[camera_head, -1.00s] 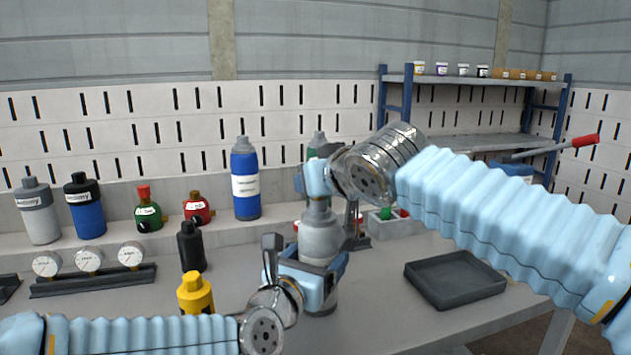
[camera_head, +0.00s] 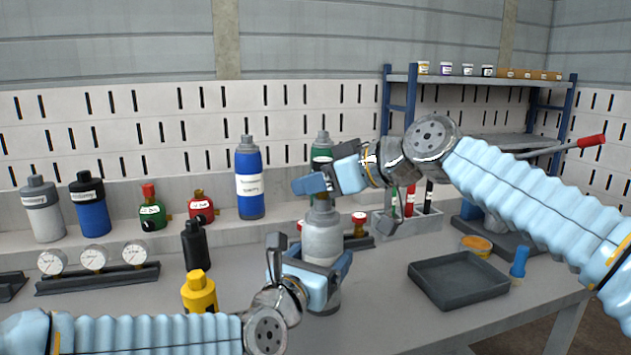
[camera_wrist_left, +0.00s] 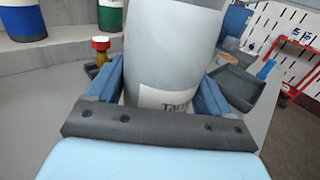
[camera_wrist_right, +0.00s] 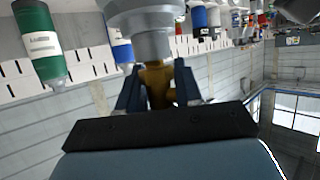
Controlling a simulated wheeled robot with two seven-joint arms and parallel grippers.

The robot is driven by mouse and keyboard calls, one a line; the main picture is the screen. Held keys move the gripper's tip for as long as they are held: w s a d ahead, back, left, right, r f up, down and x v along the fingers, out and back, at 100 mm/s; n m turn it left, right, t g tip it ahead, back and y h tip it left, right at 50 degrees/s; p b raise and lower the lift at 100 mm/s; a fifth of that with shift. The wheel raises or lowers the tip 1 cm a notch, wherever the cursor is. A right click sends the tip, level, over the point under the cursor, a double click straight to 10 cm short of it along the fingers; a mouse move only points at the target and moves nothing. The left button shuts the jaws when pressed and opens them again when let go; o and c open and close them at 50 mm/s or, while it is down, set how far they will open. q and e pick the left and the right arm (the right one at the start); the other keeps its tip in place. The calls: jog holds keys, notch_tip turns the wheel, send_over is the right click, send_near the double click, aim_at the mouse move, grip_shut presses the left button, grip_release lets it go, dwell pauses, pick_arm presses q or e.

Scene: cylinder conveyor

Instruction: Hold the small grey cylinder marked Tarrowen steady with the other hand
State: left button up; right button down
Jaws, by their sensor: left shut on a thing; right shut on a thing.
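The small grey cylinder (camera_head: 322,243) stands upright near the middle of the bench. Its white label, of which only the first letters "Ta" are readable, shows in the left wrist view (camera_wrist_left: 165,103). My left gripper (camera_head: 318,283) is shut around the lower body of the cylinder, with one finger on each side. My right gripper (camera_head: 318,186) is at the top of the same cylinder. In the right wrist view its fingers are shut on a brass valve (camera_wrist_right: 155,85) at the cylinder's neck. The right gripper hides most of the valve in the head view.
A black bottle (camera_head: 195,246) and a yellow one (camera_head: 199,292) stand left of my left gripper. A tall blue cylinder (camera_head: 249,180) and a green one (camera_head: 322,145) stand behind. An empty dark tray (camera_head: 458,282) lies to the right, with bare bench between.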

pick_arm(q)
jog(key=shift+w, duration=0.1)
pick_arm(e)
jog(key=c, duration=1.3)
grip_release()
jog(key=shift+f+n+g, duration=0.1)
jog(key=shift+n+g, duration=0.4)
jog(key=shift+g, duration=0.1)
grip_shut()
jog(key=shift+r, duration=0.55)
jog(key=shift+r, duration=0.5)
jog(key=shift+r, duration=4)
